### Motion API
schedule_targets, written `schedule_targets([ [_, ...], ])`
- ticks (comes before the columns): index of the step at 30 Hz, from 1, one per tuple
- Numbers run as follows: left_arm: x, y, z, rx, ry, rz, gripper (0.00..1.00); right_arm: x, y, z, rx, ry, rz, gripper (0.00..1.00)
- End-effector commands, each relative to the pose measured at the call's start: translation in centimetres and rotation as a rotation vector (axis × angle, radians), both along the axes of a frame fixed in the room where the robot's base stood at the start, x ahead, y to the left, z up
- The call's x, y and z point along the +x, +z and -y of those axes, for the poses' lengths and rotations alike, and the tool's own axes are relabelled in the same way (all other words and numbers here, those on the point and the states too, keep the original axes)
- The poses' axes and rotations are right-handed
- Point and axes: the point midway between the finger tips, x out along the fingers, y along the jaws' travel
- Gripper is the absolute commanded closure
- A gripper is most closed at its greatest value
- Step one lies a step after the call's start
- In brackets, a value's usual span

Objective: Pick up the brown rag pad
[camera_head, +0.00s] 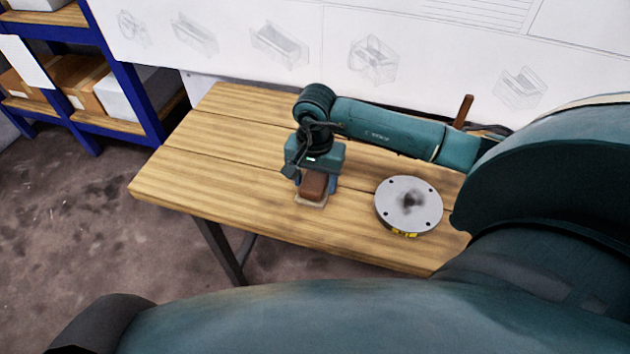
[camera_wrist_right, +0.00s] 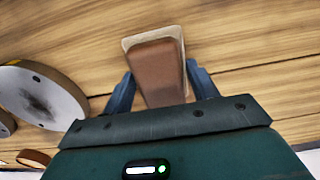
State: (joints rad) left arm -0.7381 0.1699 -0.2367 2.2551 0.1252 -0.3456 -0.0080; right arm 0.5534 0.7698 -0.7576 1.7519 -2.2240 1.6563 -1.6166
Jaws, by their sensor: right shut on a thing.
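The brown rag pad (camera_head: 314,184) is a small brown block on a pale, thin base, near the middle of the wooden table in the head view. It also shows in the right wrist view (camera_wrist_right: 158,72), between the two blue fingers. My right gripper (camera_head: 316,190) points down over the pad and is shut on it; in the wrist view its fingers (camera_wrist_right: 160,88) stand at the pad's two sides. I cannot tell whether the pad touches the table. My left gripper is not in view.
A round grey metal disc (camera_head: 408,204) with a dark smudge and bolt holes lies right of the pad. The wooden table (camera_head: 190,165) is clear on the left. A blue shelf (camera_head: 125,75) with boxes stands at the far left. A brown upright handle (camera_head: 463,110) is behind my right arm.

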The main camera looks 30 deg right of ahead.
Motion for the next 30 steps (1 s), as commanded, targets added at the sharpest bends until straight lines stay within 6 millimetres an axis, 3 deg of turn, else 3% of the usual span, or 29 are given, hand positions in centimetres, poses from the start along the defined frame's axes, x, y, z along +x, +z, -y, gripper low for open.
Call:
schedule_targets([
  [5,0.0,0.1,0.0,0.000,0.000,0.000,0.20,0.1,1.2,0.1,-0.001,0.000,0.003,0.66],
  [18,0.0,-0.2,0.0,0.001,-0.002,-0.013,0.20,0.1,9.1,0.0,-0.001,0.000,0.003,0.66],
  [29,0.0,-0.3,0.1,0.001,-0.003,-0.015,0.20,0.0,10.1,0.0,0.000,-0.001,0.000,0.66],
  [30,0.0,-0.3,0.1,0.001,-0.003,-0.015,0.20,0.0,10.1,0.0,0.000,-0.001,0.000,0.42],
])
